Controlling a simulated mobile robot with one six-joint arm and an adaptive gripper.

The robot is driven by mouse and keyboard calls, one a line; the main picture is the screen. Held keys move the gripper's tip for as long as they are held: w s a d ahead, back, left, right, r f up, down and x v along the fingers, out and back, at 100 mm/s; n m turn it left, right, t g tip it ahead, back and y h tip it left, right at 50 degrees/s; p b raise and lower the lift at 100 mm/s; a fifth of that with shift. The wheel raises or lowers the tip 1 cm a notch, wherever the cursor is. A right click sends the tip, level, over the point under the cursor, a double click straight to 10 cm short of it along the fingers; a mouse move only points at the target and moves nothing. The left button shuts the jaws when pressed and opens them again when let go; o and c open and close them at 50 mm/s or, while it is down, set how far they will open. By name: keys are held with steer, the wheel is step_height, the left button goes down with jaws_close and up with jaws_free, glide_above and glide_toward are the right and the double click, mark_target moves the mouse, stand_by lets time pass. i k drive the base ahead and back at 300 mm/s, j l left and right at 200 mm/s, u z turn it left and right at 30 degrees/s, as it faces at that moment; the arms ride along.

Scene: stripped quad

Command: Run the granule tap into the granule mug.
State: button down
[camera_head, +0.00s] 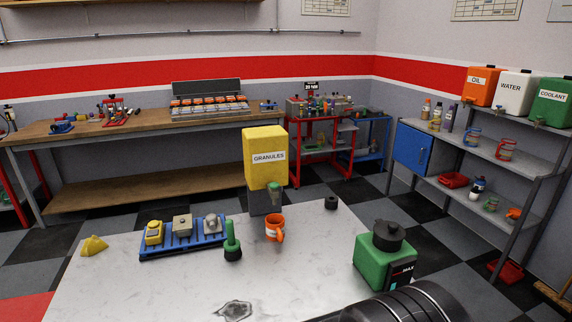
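The granule dispenser is a yellow box labelled GRANULES (264,150) on a grey stand at the far edge of the grey-white table. Its green tap (274,190) is on the lower front. An orange mug (274,229) stands upright on the table below and slightly in front of the tap, its handle towards the lower right. A marking on the mug is too small to read. I cannot see inside the mug or tell whether anything runs from the tap. My gripper is not in view; only a dark part of my own body shows at the lower right.
A green canister (383,262) with black top stands right. A small black ring (331,203) lies behind.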

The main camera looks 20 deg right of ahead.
mark_target(274, 185)
steer(key=i+l, duration=1)
steer(key=l, duration=0.1)
